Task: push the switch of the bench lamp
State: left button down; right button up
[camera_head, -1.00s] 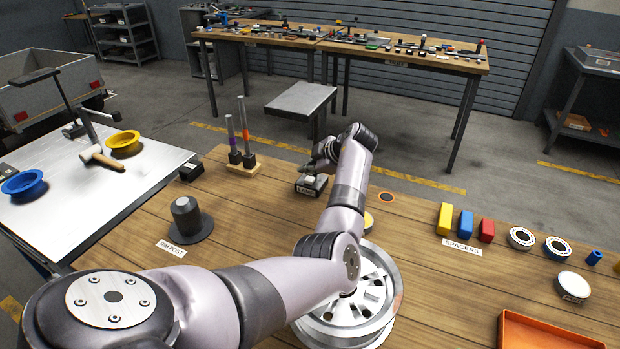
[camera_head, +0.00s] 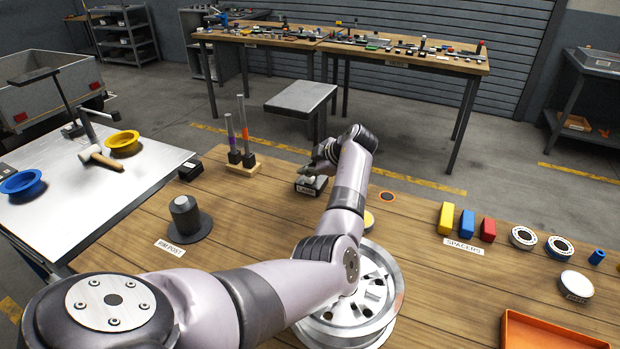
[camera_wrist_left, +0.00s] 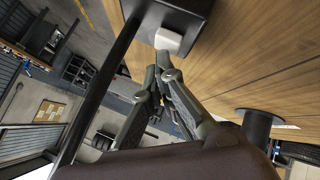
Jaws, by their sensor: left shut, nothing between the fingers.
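The dark box with a label (camera_head: 312,188) stands on the wooden bench, just under my left gripper (camera_head: 320,166). In the left wrist view the dark box (camera_wrist_left: 188,10) is at the top, with a pale, rounded switch (camera_wrist_left: 168,41) on its edge. My left gripper (camera_wrist_left: 160,66) is shut and empty. Its fingertips are right by the switch; I cannot tell whether they touch it. My forearm and wrist cover part of the area behind the box in the head view. My right gripper is not in view.
A wheel rim (camera_head: 372,308) lies under my left arm. A rim post (camera_head: 186,218) and a stand with two upright rods (camera_head: 243,165) are to the left. Spacer blocks (camera_head: 466,223) stand to the right. A dark bar (camera_wrist_left: 98,90) runs beside the gripper in the wrist view.

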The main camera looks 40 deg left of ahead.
aim_at(308, 179)
pick_arm(q)
jog(key=shift+f+b, duration=0.45)
jog(key=shift+b, duration=0.05)
dwell(0.4)
jog(key=shift+r, duration=0.1)
jog(key=shift+r+p, duration=0.4)
jog(key=shift+r, duration=0.4)
notch_tip(308, 179, up, 6)
jog(key=p, duration=0.3)
jog(key=shift+f, duration=0.1)
dwell(0.3)
